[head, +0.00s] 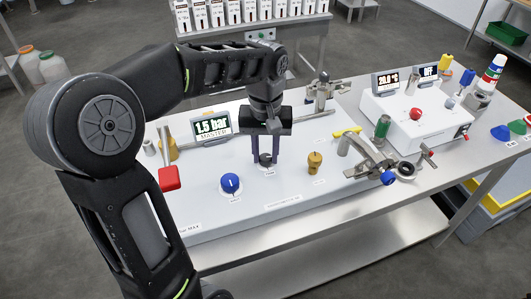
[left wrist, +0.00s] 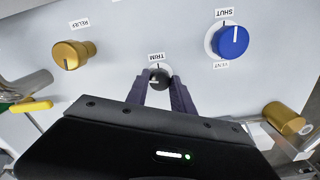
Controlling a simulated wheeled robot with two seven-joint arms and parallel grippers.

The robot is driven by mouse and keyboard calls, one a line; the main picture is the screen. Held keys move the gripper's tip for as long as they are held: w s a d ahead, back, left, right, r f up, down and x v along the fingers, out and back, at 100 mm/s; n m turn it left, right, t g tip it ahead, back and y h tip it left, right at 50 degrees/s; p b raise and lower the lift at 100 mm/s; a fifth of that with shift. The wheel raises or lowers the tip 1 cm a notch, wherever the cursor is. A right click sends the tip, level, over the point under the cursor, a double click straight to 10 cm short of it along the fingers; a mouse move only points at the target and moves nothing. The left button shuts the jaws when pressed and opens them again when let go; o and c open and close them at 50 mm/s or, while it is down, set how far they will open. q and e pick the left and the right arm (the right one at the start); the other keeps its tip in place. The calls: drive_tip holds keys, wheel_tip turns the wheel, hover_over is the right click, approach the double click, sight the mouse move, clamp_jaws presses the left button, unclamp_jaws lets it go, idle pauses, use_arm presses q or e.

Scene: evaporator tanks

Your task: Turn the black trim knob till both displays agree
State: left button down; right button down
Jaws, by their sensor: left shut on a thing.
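The black trim knob (left wrist: 160,78) sits on the white panel, with a label reading TRIM beside it in the left wrist view. It also shows in the head view (head: 265,160), between the fingers. My left gripper (left wrist: 168,90) points down at the panel and is shut on the knob, one finger on each side. One display (head: 212,128) reads 1.5 bar, with smaller text below that seems to read MASTER. A second display that pairs with it is not clear in the head view; my arm and gripper cover part of the panel. My right gripper is not in view.
A blue knob (head: 230,183) and a brass relief knob (head: 314,161) flank the trim knob. A red handle (head: 169,179) is at the panel's left. A clamp and pipe fittings (head: 365,155) stand to the right. Another white unit (head: 413,118) has displays reading 20.0 and OFF.

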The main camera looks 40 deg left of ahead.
sight(266, 157)
use_arm(q)
drive_tip(key=shift+n, duration=1.2)
drive_tip(key=c, duration=1.1)
unclamp_jaws()
drive_tip(key=shift+w+r, duration=0.1)
drive_tip(key=shift+r, duration=0.45)
wheel_tip(266, 157, up, 7)
drive_tip(key=shift+f+p, duration=0.1)
drive_tip(key=shift+p, duration=0.5)
